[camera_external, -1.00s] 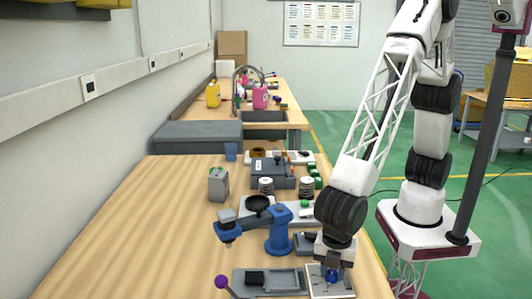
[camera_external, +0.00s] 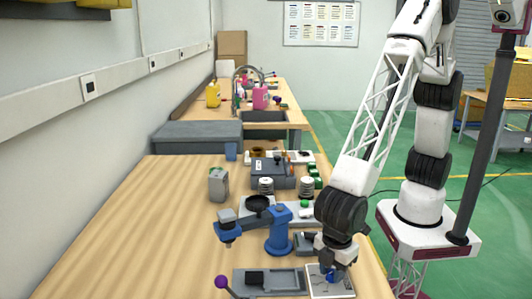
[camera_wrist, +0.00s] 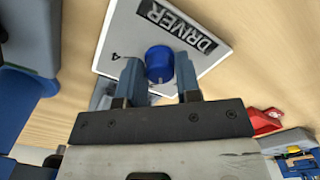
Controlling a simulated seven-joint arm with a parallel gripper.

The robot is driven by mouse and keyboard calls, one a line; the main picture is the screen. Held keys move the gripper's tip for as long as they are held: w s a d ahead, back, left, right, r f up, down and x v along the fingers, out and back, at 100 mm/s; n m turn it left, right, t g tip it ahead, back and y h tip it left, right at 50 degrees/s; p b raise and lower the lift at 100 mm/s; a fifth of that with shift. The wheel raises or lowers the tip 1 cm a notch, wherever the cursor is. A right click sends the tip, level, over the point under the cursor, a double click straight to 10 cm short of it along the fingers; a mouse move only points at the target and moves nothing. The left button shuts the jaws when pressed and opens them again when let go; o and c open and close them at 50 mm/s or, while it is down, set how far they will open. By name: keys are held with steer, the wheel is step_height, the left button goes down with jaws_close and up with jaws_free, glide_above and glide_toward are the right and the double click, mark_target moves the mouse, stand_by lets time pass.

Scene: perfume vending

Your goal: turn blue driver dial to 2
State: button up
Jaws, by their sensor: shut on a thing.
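The blue driver dial (camera_wrist: 159,65) sits on a white plate (camera_wrist: 112,40) marked DRIVER, with a digit partly visible near its edge that I cannot read for certain. My gripper (camera_wrist: 159,76) has its two fingers on either side of the dial and is shut on it. In the external view, my gripper (camera_external: 331,272) points down over the white plate (camera_external: 318,290) at the table's front right, and the dial (camera_external: 331,278) shows as a small blue patch under it. The dial's setting cannot be read.
A grey tray (camera_external: 285,279) with a purple-knobbed lever (camera_external: 221,282) lies left of the plate. A blue press-like device (camera_external: 279,240) stands behind it. A red part (camera_wrist: 263,121) lies right of my gripper in the wrist view. The table's left side is clear.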

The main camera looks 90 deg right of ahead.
mark_target(333, 271)
steer(key=shift+m, duration=1.3)
steer(key=o, duration=0.9)
steer(key=shift+r, duration=3.95)
